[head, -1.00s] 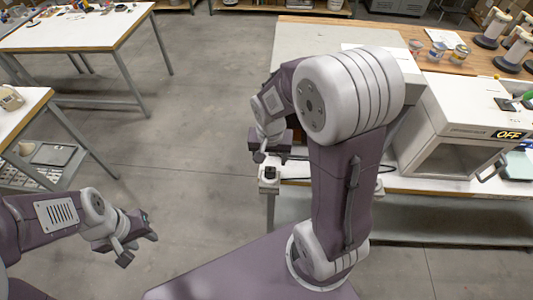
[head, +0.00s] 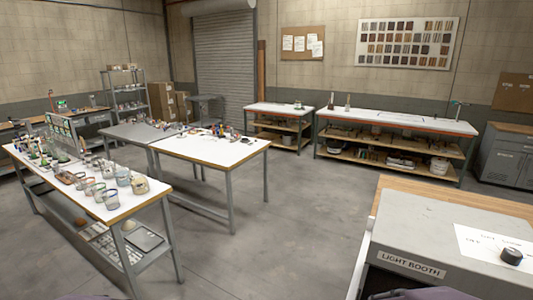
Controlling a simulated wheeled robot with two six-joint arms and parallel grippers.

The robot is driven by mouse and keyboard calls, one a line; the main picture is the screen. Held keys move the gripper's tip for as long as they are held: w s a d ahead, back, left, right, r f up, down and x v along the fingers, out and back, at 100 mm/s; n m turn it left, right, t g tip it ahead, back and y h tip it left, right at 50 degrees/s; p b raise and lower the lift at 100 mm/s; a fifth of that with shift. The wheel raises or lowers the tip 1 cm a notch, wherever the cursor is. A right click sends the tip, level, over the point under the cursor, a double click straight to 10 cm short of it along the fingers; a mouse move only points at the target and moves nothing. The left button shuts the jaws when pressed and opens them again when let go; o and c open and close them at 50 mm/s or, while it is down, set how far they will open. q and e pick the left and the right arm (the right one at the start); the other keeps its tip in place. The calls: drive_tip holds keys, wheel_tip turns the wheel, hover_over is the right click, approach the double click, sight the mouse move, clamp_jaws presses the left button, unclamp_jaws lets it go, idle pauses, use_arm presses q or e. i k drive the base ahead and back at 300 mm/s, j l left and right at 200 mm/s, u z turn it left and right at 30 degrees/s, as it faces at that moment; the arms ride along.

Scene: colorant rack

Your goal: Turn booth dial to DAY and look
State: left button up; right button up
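The light booth (head: 432,232) is a grey box at the lower right, with a LIGHT BOOTH label (head: 411,265) on its front edge. A black round dial (head: 511,256) sits on its top near the right edge of the picture. A white sheet (head: 478,240) with faint printed words lies beside and behind the dial. The words are too small to read, so I cannot tell the dial's setting. The booth's inside is not visible. Neither gripper is in view; only purple parts of my body show along the bottom edge.
A table with several paint jars (head: 109,198) stands at the left, with a white-topped table (head: 215,153) behind it. Shelved benches (head: 397,120) line the back wall. The grey floor (head: 285,220) between the tables and the booth is clear.

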sight(511, 255)
drive_tip(key=z, duration=1.55)
